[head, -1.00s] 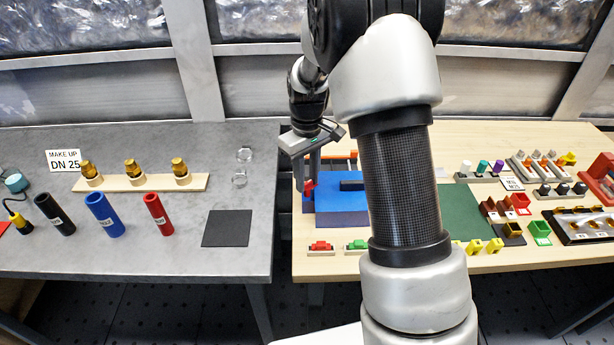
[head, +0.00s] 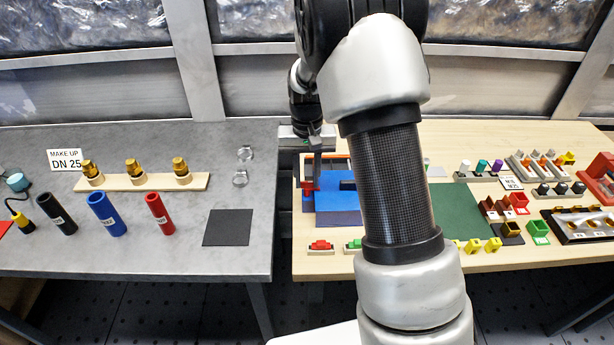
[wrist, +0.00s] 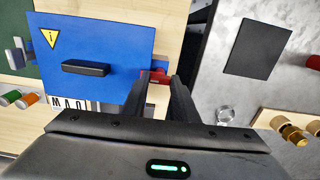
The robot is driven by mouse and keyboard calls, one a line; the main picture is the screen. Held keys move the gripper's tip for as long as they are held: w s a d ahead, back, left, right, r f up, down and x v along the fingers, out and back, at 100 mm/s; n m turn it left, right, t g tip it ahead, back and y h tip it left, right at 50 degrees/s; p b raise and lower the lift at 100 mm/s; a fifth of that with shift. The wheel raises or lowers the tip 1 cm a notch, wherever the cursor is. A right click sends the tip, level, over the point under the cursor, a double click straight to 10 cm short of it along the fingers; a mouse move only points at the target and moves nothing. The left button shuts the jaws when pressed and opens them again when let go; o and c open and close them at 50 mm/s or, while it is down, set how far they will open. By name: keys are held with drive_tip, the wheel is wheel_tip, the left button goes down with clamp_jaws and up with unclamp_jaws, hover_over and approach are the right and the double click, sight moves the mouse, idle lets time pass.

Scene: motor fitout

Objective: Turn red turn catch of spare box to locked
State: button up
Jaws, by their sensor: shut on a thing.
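The blue spare box (head: 338,205) sits on the wooden table, partly hidden behind my arm in the head view. In the wrist view its blue lid (wrist: 110,45) shows a black handle and a yellow warning sign. The red turn catch (head: 308,186) is at the box's left side in the head view; it also shows in the wrist view (wrist: 153,76), at the lid's edge. My gripper (head: 313,180) points down at the catch, with its fingers (wrist: 166,80) shut on it. The fingers hide part of the catch, so its exact angle is hard to tell.
Red (head: 320,246) and green small parts lie in front of the box. A dark green mat (head: 465,212) lies to its right. A gap separates this table from the grey table (head: 255,255) on the left, which has a black pad (head: 228,227).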

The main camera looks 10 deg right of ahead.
sight(307, 182)
idle(0.4)
drive_tip(key=o, duration=1.1)
drive_tip(key=shift+c, duration=0.2)
drive_tip(key=shift+r, duration=0.1)
wheel_tip(307, 182, up, 17)
drive_tip(key=p, duration=0.1)
drive_tip(key=shift+r, duration=0.15)
